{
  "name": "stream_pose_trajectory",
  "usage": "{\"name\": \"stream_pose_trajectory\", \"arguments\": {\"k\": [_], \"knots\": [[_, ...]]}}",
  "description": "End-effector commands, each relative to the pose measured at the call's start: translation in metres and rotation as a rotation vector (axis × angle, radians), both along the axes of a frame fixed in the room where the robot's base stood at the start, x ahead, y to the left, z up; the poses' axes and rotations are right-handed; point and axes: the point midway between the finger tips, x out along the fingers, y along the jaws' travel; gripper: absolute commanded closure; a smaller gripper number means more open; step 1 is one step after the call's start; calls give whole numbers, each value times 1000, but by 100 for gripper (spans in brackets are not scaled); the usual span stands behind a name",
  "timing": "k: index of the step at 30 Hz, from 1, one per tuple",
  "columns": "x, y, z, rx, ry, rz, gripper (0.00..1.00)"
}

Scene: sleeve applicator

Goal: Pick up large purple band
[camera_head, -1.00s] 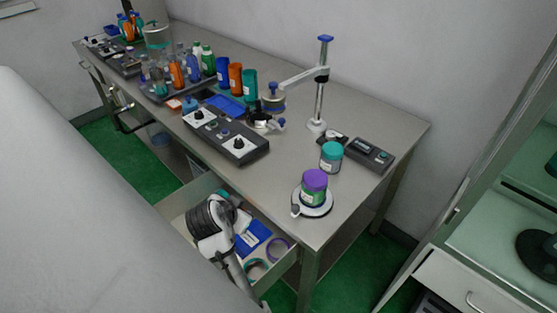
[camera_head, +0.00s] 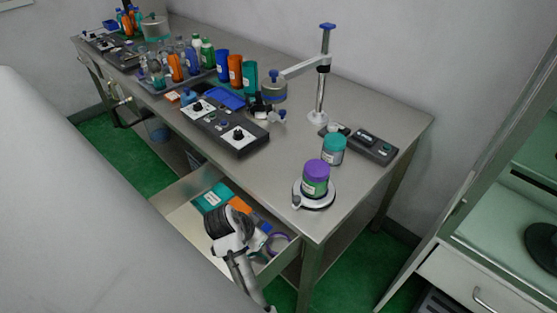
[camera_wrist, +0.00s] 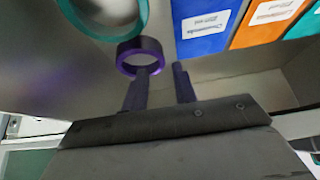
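The purple band (camera_wrist: 122,56) is a ring in the wrist view, lying in the open drawer. It also shows in the head view (camera_head: 285,237) at the drawer's right end, partly hidden by my arm. My gripper (camera_wrist: 161,68) is open, with two dark fingers pointing toward the band. The left fingertip overlaps the band's near rim in the picture; I cannot tell whether it touches. The right finger is to the right of the band. Nothing is seen held between the fingers. In the head view, my arm hides the fingertips.
A larger teal band (camera_wrist: 140,22) lies beyond the purple one, cut off by the picture's edge. Labelled blue (camera_wrist: 205,25), orange (camera_wrist: 262,18) and teal packets lie right of it. The drawer walls (camera_head: 183,189) enclose the space. The table (camera_head: 262,185) stands above and behind.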

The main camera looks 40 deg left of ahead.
Motion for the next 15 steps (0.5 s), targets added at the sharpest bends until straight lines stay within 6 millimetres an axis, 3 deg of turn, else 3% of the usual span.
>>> {"name": "stream_pose_trajectory", "arguments": {"k": [15], "knots": [[32,1,-44,0,1,0,72]]}}
